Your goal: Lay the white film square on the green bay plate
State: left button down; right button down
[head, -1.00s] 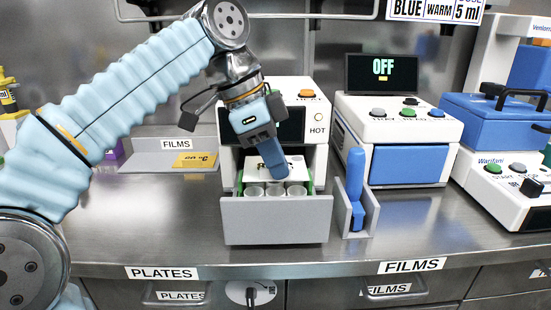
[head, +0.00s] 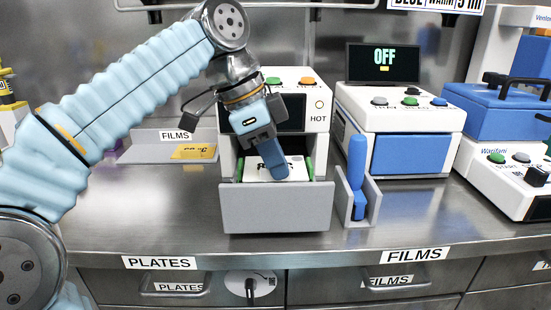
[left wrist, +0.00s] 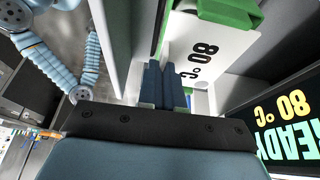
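The white film square (head: 262,172), with dark print, is over the open drawer of the HOT device in the head view. In the left wrist view the film (left wrist: 205,60) reads 80 °C. Green parts of the bay plate (head: 308,170) show at both sides of the film; in the left wrist view green (left wrist: 228,12) shows at its edge. My left gripper (head: 280,174) points down at the film. Its blue fingers (left wrist: 173,88) are close together and appear shut on the film. Whether the film touches the plate is hidden. My right gripper is not in view.
The drawer front (head: 275,208) stands out from the white heater (head: 318,110). A blue-handled tool (head: 357,175) stands in a holder just to the right. A FILMS tray (head: 140,147) with a yellow square (head: 193,152) lies at left. The front counter is clear.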

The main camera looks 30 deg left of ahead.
pick_arm(q)
jog(key=shift+f, duration=0.4)
jog(key=c, duration=1.2)
grip_release()
jog(key=p+v, duration=0.5)
jog(key=v, duration=0.8)
jog(key=shift+r, duration=0.45)
jog(key=shift+s, duration=0.1)
